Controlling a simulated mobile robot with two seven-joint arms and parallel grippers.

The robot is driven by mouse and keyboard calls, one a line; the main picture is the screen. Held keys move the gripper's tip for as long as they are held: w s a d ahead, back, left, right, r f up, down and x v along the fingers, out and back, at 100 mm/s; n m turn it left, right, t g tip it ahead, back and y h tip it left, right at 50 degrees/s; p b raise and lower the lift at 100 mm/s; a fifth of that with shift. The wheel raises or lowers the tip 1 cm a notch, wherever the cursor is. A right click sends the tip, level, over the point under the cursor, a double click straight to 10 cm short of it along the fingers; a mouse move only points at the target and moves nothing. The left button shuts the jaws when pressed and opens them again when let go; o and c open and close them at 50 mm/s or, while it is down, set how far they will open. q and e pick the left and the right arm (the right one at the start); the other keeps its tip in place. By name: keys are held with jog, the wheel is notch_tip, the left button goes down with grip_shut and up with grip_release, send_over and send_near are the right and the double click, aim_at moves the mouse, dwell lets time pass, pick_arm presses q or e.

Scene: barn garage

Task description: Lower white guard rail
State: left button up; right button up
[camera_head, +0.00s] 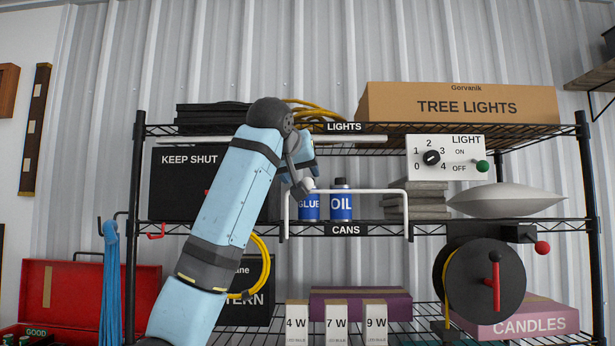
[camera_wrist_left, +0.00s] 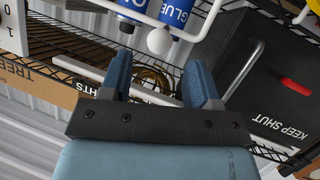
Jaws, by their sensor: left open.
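The white guard rail (camera_head: 372,191) is a thin tube frame standing upright at the front of the middle shelf, its top bar crossing in front of a blue GLUE can (camera_head: 309,207) and a blue OIL can (camera_head: 341,205). A white ball knob (camera_wrist_left: 159,41) shows near the rail, just past my fingertips in the left wrist view. My left gripper (camera_head: 303,175) is at the rail's upper left. It is open; in the left wrist view its two blue fingers (camera_wrist_left: 157,72) are apart with nothing between them. My right gripper is not in view.
Above is the upper shelf with a TREE LIGHTS box (camera_head: 450,106) and a long white tube (camera_head: 345,138) under its edge. A black KEEP SHUT box (camera_head: 172,185) is left. A white LIGHT switch panel (camera_head: 447,158) is right. A hose reel (camera_head: 484,283) hangs lower right.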

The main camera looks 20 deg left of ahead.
aim_at(305, 181)
pick_arm(q)
jog(key=p+x, duration=0.1)
jog(key=x, duration=0.5)
jog(key=shift+p, duration=0.35)
jog(key=shift+s, duration=0.1)
grip_shut()
